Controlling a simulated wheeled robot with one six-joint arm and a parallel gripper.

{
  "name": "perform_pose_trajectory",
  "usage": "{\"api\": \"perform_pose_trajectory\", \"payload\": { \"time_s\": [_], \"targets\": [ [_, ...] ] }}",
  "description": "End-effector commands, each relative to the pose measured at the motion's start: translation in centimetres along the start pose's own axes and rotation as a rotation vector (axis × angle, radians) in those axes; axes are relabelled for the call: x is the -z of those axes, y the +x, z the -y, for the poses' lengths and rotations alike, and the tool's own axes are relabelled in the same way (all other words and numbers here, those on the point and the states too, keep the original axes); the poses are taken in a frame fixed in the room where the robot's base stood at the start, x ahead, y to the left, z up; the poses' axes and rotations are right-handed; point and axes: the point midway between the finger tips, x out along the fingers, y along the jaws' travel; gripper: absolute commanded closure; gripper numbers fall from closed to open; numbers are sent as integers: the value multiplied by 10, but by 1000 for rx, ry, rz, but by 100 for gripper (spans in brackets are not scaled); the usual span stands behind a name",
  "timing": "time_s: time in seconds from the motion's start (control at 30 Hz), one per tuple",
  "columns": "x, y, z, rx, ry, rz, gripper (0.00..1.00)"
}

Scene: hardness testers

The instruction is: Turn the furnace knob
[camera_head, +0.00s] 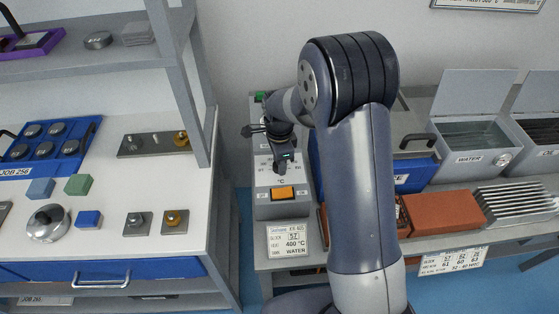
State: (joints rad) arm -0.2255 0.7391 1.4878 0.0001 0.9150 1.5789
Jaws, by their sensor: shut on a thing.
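The furnace control box (262,205) is a grey panel with a dial scale marked in °C and an orange switch (283,193) near its front. My gripper (281,160) is over the dial and points down at it. It is shut on the dark furnace knob (280,167), of which only a small part shows below the fingers. My arm hides much of the furnace behind and to the right of the panel. The knob's exact setting is too small to read.
A card reading 400 °C and WATER (287,240) lies in front of the panel. To the right are a water tank (470,143), a reddish brick block (442,212) and a metal rack (515,205). A white bench (150,215) with blocks and a blue tray (50,147) stands left.

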Motion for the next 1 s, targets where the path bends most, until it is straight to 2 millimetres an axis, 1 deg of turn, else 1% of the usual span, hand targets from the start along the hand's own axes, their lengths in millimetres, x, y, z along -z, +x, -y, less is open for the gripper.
{"api": "perform_pose_trajectory", "payload": {
  "time_s": [0.2, 0.33, 0.87, 0.9, 1.0],
  "targets": [
    [0, -1, 1, 2, 97, 0, 85],
    [0, -1, 1, 2, 129, 0, 85],
    [0, -1, 1, 3, 149, 0, 85],
    [0, -1, 1, 3, 149, 0, 59],
    [0, -1, 1, 2, 148, 0, 51]
  ]
}}
